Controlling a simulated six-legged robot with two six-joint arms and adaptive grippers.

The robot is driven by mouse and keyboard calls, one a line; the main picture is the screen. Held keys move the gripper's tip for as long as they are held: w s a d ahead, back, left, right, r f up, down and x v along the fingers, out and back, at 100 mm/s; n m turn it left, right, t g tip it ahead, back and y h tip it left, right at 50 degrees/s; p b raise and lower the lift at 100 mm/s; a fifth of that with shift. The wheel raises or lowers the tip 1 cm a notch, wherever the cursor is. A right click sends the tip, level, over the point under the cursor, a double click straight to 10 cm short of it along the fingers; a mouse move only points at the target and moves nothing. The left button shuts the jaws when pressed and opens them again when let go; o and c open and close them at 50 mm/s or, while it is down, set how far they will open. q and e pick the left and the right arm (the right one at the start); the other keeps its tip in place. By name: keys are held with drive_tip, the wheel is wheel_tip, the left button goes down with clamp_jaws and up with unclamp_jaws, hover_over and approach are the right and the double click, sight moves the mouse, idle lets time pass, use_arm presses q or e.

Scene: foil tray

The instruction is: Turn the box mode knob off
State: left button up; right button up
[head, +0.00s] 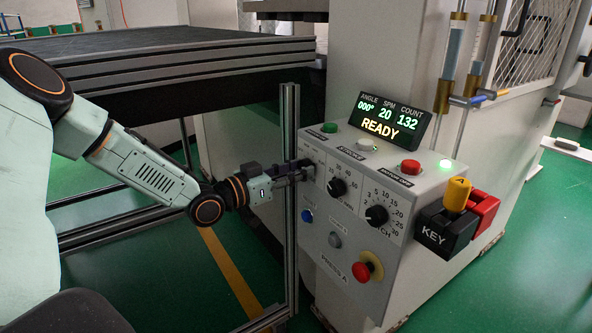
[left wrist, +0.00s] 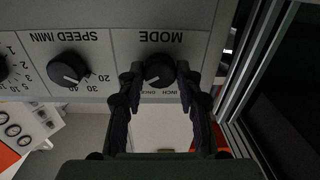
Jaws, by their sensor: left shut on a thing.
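The mode knob (left wrist: 159,73) is a round black knob under the upside-down word MODE in the left wrist view. My left gripper (left wrist: 160,80) has its two dark fingers on either side of the knob, shut on it. In the head view my left gripper (head: 305,172) reaches the left edge of the grey control box (head: 338,234), and its fingers hide the mode knob there. The knob's pointer is not clear between the fingers. My right gripper is not in view.
The speed knob (head: 337,187) and pitch knob (head: 377,215) sit to the right on the panel. A red stop button (head: 362,271) is below. The display (head: 389,122) reads READY. A metal post (head: 291,220) stands close to my left gripper.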

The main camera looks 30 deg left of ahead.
use_arm(q)
drive_tip(key=n+p, duration=0.6)
drive_tip(key=n, duration=1.1)
drive_tip(key=shift+r+g+p, duration=0.15)
drive_tip(key=shift+g+p, duration=0.15)
drive_tip(key=shift+p, duration=0.05)
drive_tip(key=n+p, duration=0.1)
drive_tip(key=n, duration=0.5)
drive_tip(key=shift+h, duration=0.3)
drive_tip(key=shift+n, duration=0.3)
drive_tip(key=o, duration=1.2)
drive_tip(key=shift+c, duration=0.2)
